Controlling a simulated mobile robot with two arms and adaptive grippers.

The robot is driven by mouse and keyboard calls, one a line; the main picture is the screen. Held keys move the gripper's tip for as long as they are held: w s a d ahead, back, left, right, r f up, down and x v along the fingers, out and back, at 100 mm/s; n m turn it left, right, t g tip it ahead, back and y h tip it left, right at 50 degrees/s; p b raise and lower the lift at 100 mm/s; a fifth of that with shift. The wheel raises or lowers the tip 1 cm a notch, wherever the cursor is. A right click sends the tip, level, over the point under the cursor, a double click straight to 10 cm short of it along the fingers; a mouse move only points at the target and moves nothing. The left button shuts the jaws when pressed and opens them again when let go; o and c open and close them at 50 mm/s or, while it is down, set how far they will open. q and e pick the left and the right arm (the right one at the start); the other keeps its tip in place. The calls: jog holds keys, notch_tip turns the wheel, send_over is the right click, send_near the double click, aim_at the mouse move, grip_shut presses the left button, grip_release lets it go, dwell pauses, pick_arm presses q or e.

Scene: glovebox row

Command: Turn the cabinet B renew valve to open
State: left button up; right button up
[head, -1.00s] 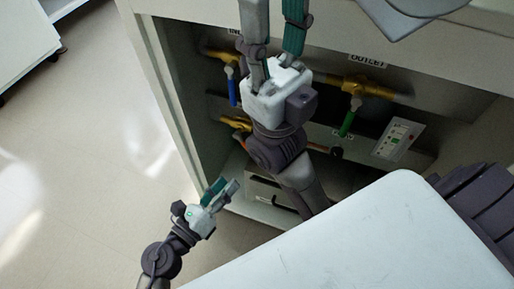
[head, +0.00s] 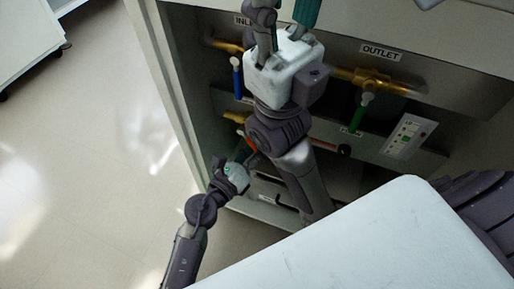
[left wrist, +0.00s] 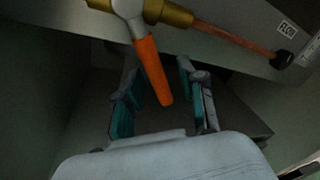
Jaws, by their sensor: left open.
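The orange valve handle (left wrist: 153,70) hangs down at a slant from a silver hub on a brass valve body (left wrist: 165,12) in the left wrist view. Its lower end lies between the fingers of my left gripper (left wrist: 157,90), which are open, with a gap visible on each side. In the head view my left gripper (head: 241,153) reaches into the lower cabinet at the orange handle (head: 251,145), which is mostly hidden there by my arms. My right gripper (head: 285,18) points up in front of the cabinet, fingers apart, apparently empty, tips near the top edge.
Above are a blue-handled valve (head: 237,78) under the inlet label and a green-handled valve (head: 360,112) under the OUTLET label (head: 381,52). A small white panel (head: 404,134) is at the right. A white surface (head: 370,245) fills the lower right. Floor is clear at left.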

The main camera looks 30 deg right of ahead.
pick_arm(q)
grip_shut()
jog(key=n, duration=0.1)
jog(key=s+d+r+n+p, duration=0.1)
jog(key=n, duration=0.1)
jog(key=shift+r+h, duration=0.25)
jog(key=shift+h, duration=0.05)
jog(key=n, duration=0.1)
jog(key=r+n+t+p, duration=0.1)
jog(key=shift+s+d+n, duration=0.2)
jog(key=shift+s+n, duration=0.1)
jog(key=shift+n, duration=0.1)
grip_release()
